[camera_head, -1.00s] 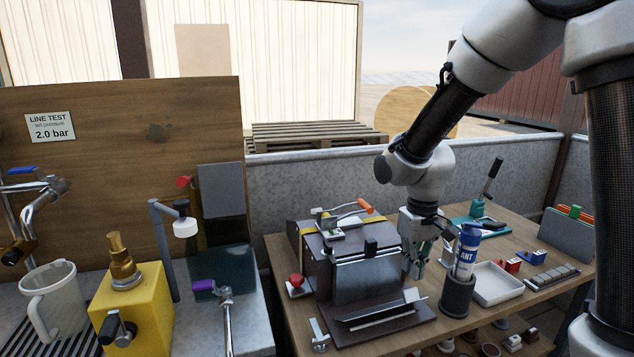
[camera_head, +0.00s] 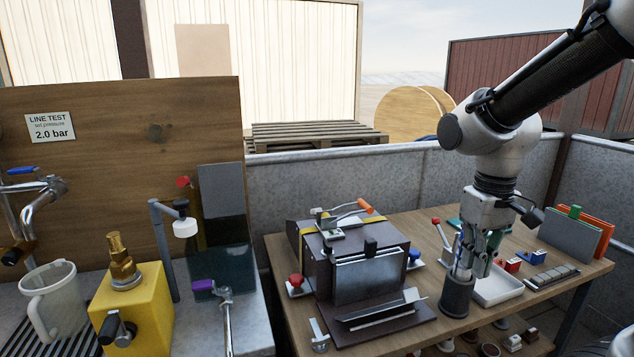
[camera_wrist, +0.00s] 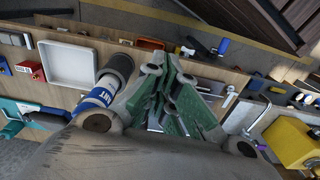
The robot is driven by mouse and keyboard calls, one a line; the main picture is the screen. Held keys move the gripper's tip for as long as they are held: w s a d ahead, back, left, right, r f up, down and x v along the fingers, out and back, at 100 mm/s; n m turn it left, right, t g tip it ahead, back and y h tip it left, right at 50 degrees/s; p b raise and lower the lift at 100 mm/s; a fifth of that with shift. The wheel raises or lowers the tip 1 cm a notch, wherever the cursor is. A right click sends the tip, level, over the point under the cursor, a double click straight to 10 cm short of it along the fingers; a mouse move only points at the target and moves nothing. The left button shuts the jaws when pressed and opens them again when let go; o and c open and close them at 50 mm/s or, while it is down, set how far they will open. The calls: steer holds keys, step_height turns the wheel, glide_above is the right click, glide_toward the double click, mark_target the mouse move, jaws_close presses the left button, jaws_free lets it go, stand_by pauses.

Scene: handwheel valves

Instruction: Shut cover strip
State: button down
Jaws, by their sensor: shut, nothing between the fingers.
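A dark box-like machine (camera_head: 318,262) stands on the wooden bench, with a grey front panel (camera_head: 367,278) and a black knob on its top edge. On its front plate (camera_head: 385,325) a long narrow strip (camera_head: 383,308), apparently the cover strip, stands tilted up with an upturned end at the right. My gripper (camera_head: 470,268) points down to the right of the machine, apart from the strip. Its green-padded fingers (camera_wrist: 178,105) are closed together with nothing between them. They overlap a blue and white can (camera_wrist: 98,97) in a dark cup (camera_head: 457,296); contact is unclear.
A white tray (camera_head: 499,287) lies right of the cup. A red-knobbed lever (camera_head: 437,228), a blue knob (camera_head: 414,256) and a red knob (camera_head: 296,281) stand near the machine. An orange-tipped handle (camera_head: 364,206) is on its top. A yellow block (camera_head: 140,305) stands at left.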

steer(key=c, duration=1.9)
jaws_free()
steer(key=s+d+r+m+t, duration=0.1)
steer(key=s+d+r, duration=0.1)
steer(key=s+d+r+t, duration=0.1)
steer(key=s+d+r, duration=0.1)
steer(key=s+r, duration=0.1)
steer(key=s+d+r+m+t, duration=0.1)
steer(key=s+d+r+t, duration=0.1)
steer(key=s+d+r, duration=0.1)
steer(key=shift+m, duration=0.3)
steer(key=shift+c, duration=0.2)
steer(key=o, duration=0.3)
steer(key=shift+s+d, duration=0.1)
steer(key=shift+d, duration=0.05)
steer(key=o, duration=0.7)
steer(key=w+a+f+g, duration=0.1)
steer(key=f, duration=0.1)
steer(key=w+a+f+n+g, duration=0.1)
steer(key=w+a, duration=0.1)
steer(key=shift+f, duration=0.35)
steer(key=n+g, duration=0.2)
glide_above(410, 289)
step_height(410, 289, down, 11)
steer(key=shift+f, duration=0.1)
step_height(410, 289, down, 8)
steer(key=shift+r, duration=0.2)
